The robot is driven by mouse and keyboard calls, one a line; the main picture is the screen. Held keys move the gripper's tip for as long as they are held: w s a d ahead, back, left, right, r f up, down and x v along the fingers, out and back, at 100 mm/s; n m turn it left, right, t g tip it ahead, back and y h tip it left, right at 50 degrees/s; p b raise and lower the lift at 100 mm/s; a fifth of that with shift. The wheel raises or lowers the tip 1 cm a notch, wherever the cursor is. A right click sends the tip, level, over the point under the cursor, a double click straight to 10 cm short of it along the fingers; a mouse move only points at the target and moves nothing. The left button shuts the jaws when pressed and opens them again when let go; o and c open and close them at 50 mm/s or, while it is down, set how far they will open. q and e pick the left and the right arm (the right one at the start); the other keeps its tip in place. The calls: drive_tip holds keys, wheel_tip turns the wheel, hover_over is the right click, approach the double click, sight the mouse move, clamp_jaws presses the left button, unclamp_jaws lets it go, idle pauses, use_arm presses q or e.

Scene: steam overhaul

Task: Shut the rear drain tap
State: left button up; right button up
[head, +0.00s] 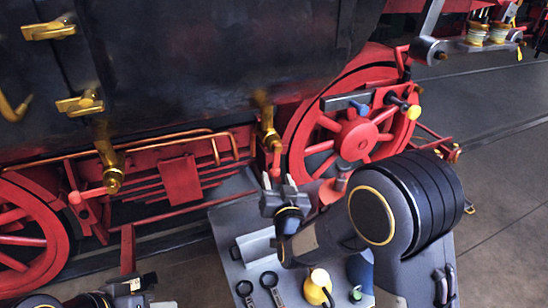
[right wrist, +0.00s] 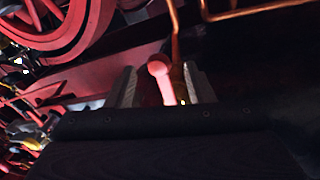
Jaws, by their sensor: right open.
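Two brass drain taps with red-pink levers show in the head view under the dark boiler side. The left tap (head: 112,175) has its lever (head: 90,194) sticking out sideways to the left. The right tap (head: 268,130) has its lever (head: 276,158) hanging down; which tap is the rear one I cannot tell for sure. My right gripper (head: 278,186) is open just below this right tap. In the right wrist view the pink lever (right wrist: 160,75) stands between the two open fingers, with brass behind it; contact is not clear. My left gripper (head: 125,284) shows partly at the bottom left edge.
A grey tray (head: 228,222) below my right arm carries spanners (head: 270,284), a yellow oil can (head: 318,284) and other small items. Red wheels (head: 352,138) stand at both sides. Copper pipes (head: 190,137) run between the taps. The floor at right is clear.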

sight(274, 168)
drive_tip(key=w, duration=0.2)
drive_tip(key=w+p, duration=0.1)
drive_tip(key=w, duration=0.1)
drive_tip(key=w+a, duration=0.1)
drive_tip(key=w, duration=0.1)
drive_tip(key=shift+c, duration=0.5)
clamp_jaws()
